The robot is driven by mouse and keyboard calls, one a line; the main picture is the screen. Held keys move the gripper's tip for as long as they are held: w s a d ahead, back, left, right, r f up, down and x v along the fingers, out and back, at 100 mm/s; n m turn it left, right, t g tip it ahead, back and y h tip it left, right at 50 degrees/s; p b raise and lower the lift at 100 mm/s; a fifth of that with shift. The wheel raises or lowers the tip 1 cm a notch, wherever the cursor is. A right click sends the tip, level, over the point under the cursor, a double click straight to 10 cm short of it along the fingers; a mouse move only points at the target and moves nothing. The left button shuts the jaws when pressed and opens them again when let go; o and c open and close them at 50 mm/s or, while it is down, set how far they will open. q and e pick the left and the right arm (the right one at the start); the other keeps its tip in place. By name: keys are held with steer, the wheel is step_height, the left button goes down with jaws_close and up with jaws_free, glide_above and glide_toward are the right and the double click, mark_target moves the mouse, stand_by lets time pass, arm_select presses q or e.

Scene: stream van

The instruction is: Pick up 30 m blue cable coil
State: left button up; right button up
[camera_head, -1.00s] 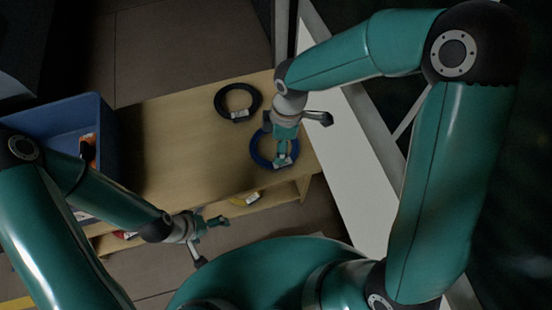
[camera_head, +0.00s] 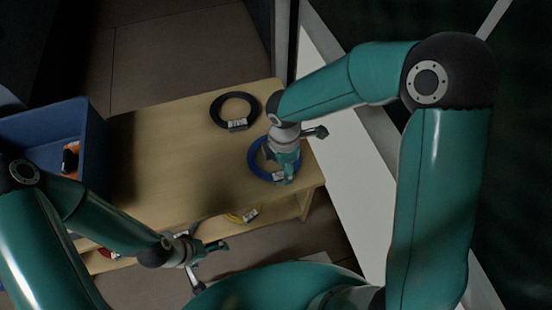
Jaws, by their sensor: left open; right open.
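The blue cable coil (camera_head: 254,166) lies flat on the wooden bench top near its right end, with a white label at its lower right edge. My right gripper (camera_head: 285,178) is open over the right side of the coil, pointing down, and hides part of it. I cannot tell whether its fingers touch the coil. My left gripper (camera_head: 210,265) is open and empty, in front of the bench and away from the coil.
A black cable coil (camera_head: 214,107) with a white label lies behind the blue one on the bench (camera_head: 165,150). A blue crate (camera_head: 95,135) holding an orange item stands at the left. A yellow coil (camera_head: 236,217) sits on the lower shelf. A dark post rises behind the bench.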

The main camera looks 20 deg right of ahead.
mark_target(276, 177)
steer(key=shift+w+d+f+b, duration=0.15)
steer(key=shift+f+b, duration=0.45)
steer(key=shift+f, duration=0.75)
steer(key=shift+w+d+f+b, duration=0.15)
steer(key=shift+f+b, duration=0.4)
steer(key=shift+f, duration=0.8)
steer(key=shift+a, duration=0.1)
steer(key=shift+c, duration=0.3)
jaws_close()
